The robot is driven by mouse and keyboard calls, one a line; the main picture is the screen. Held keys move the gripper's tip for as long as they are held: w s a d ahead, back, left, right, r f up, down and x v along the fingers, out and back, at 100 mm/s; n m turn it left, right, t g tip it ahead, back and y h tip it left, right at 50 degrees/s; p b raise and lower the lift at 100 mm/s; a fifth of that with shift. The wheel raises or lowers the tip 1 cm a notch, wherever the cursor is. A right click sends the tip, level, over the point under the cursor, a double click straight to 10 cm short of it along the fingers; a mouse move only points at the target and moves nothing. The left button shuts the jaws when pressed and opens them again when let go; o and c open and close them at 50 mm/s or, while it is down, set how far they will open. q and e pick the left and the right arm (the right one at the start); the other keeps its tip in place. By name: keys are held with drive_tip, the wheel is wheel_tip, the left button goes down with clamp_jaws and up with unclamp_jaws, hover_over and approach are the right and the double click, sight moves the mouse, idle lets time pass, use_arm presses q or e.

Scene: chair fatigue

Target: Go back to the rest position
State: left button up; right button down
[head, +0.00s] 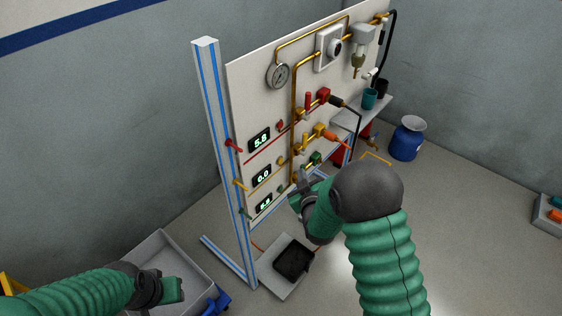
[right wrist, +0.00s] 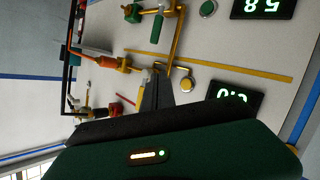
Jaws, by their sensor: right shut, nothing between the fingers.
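My right gripper (head: 303,185) is in front of the lower part of the white panel (head: 262,98), near the lowest row of fittings. In the right wrist view its dark fingers (right wrist: 157,92) are together with nothing between them, close to a yellow round button (right wrist: 187,85) and a bent brass pipe. I cannot tell whether they touch the panel. My left gripper (head: 172,290) is low at the left, in front of a grey bin (head: 162,243); its fingers are not clear.
The panel carries a gauge (head: 278,75), coloured valves, several lit displays (head: 260,140) and a blue-striped post (head: 212,120). A shelf with cups (head: 369,98) is at its right. A blue container (head: 407,138) stands behind on the floor. A black pad (head: 293,260) lies below. Floor at right is mostly clear.

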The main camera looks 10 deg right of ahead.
idle(0.3)
drive_tip(key=s+r+m+g+p, duration=0.2)
drive_tip(key=s+g, duration=0.4)
drive_tip(key=s, duration=0.8)
drive_tip(key=s+r+m+g+y+p, duration=0.1)
drive_tip(key=s+r+g+p, duration=0.4)
drive_tip(key=s, duration=1)
drive_tip(key=shift+s+r+m+g, duration=0.2)
drive_tip(key=shift+m+g, duration=0.3)
drive_tip(key=shift+m, duration=0.2)
drive_tip(key=shift+s, duration=0.1)
